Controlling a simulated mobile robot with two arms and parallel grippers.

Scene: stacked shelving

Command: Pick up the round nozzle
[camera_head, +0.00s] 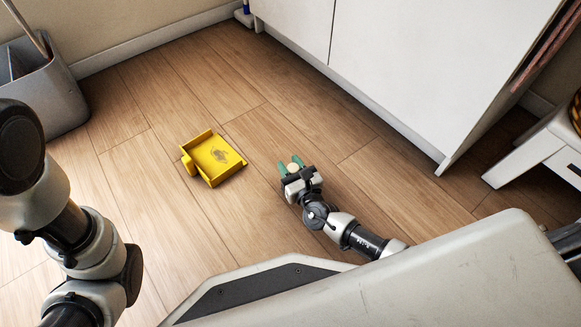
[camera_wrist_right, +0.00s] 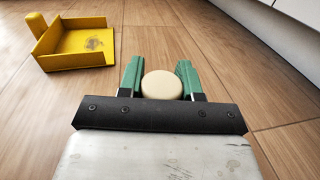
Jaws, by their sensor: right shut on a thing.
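The round nozzle is a cream-coloured disc (camera_wrist_right: 162,85) between the two green fingers of my right gripper (camera_wrist_right: 161,78). In the head view the right gripper (camera_head: 292,164) is low over the wooden floor, with the pale round nozzle (camera_head: 293,168) between its fingertips. The gripper is shut on it. The nozzle's underside is hidden, so I cannot tell whether it touches the floor. My left arm shows at the left of the head view, but its gripper is out of the frame.
A yellow open tray (camera_head: 236,167) with a dark mark lies on the floor left of the right gripper. A grey bin (camera_head: 55,95) stands at the upper left. White cabinets (camera_head: 400,70) line the back, and a white stool (camera_head: 530,150) is at the right. Floor between is clear.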

